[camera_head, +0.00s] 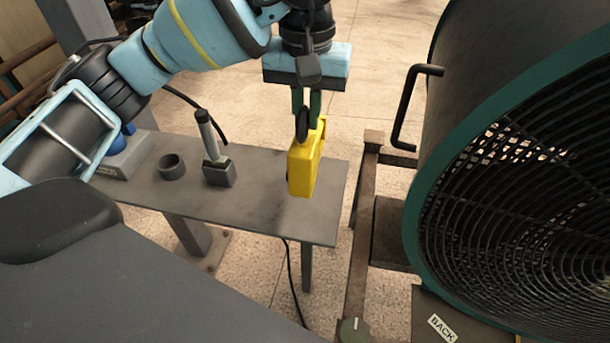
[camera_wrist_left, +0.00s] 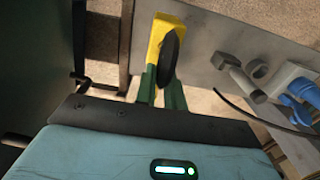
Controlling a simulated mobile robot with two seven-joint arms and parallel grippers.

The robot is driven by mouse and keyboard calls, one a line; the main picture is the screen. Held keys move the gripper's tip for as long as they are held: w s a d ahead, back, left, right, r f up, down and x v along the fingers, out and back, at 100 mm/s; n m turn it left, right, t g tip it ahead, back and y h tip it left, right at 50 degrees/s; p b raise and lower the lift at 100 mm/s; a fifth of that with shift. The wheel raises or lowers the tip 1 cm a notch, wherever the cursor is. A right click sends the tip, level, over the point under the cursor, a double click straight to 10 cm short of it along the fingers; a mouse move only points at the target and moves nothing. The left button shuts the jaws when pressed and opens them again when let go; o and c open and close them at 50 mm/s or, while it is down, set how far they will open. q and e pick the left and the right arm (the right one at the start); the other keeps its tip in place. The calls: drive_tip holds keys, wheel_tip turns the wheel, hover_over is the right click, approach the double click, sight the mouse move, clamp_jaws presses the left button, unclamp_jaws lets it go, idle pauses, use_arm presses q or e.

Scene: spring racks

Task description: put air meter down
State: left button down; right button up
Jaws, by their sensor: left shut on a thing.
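The air meter (camera_head: 303,168) is a yellow boxy device with a black round part at its top. My left gripper (camera_head: 308,105) is shut on its top and holds it upright over the right part of the grey table (camera_head: 268,212). I cannot tell whether its lower end touches the tabletop. In the left wrist view the air meter (camera_wrist_left: 160,38) shows between the green fingertips (camera_wrist_left: 160,92), with its black part facing the camera. My right gripper is not in view.
A grey stand with an upright cylinder (camera_head: 212,145), a small dark ring (camera_head: 172,166) and a grey-and-blue device (camera_head: 125,155) stand on the table's left part. A large fan (camera_head: 520,170) on a metal frame with a black handle (camera_head: 408,110) is close on the right.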

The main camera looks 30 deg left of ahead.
sight(306, 145)
use_arm(q)
drive_tip(key=shift+s+f, duration=0.15)
drive_tip(key=shift+f, duration=0.1)
wheel_tip(306, 145, down, 5)
drive_tip(key=shift+f, duration=2.15)
